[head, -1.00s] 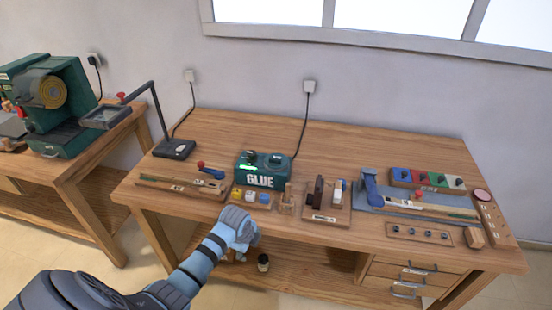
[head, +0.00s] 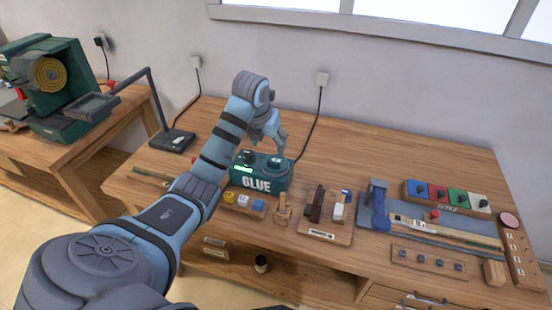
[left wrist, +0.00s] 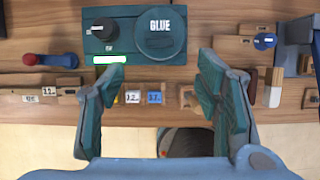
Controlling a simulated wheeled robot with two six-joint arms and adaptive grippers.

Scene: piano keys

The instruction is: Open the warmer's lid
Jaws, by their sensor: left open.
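The glue warmer is a green box (head: 262,183) with white GLUE lettering, near the back of the workbench. It shows in the left wrist view (left wrist: 108,18) with a black knob, a lit green strip and a round dark lid (left wrist: 160,33) marked GLUE. The lid (head: 276,163) lies flat and closed on the warmer's top right. My left gripper (head: 268,139) is above the warmer, fingers pointing down. My right gripper is not in view.
Small coloured blocks (head: 243,201) stand in front of the warmer. A desk lamp (head: 172,139) is at its left. Tool holders, a blue clamp (head: 379,205) and a tray of coloured compartments (head: 448,197) fill the right side. The bench behind the warmer is largely clear.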

